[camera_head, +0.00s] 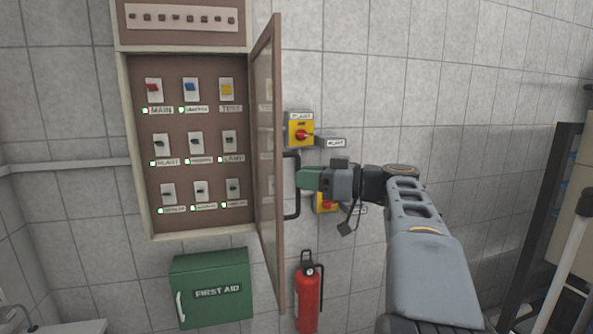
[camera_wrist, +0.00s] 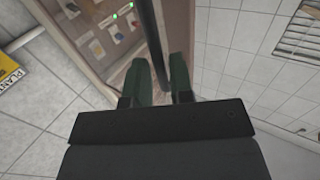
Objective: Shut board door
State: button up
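The board door (camera_head: 277,120) stands open, jutting out from the right side of the board cabinet (camera_head: 137,150). It is brown-framed with a see-through panel. Its black bar handle (camera_head: 298,206) is on the outer face, to the right. My gripper (camera_head: 303,180) reaches it from the right, its green fingertips at the bar. In the wrist view, my gripper (camera_wrist: 158,80) has its two green fingers apart with the dark handle bar (camera_wrist: 150,35) running between them. Gaps seem to show beside the bar; contact is unclear.
The cabinet holds rows of labelled switches (camera_head: 196,143) with green lights. A green first aid box (camera_head: 211,290) hangs below, and a red fire extinguisher (camera_head: 307,300) right of it. Yellow switch boxes (camera_head: 301,130) are on the wall behind the door. A dark rack (camera_head: 548,215) stands far right.

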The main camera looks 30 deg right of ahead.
aim_at(272, 165)
jog(key=shift+x, duration=1.15)
grip_shut()
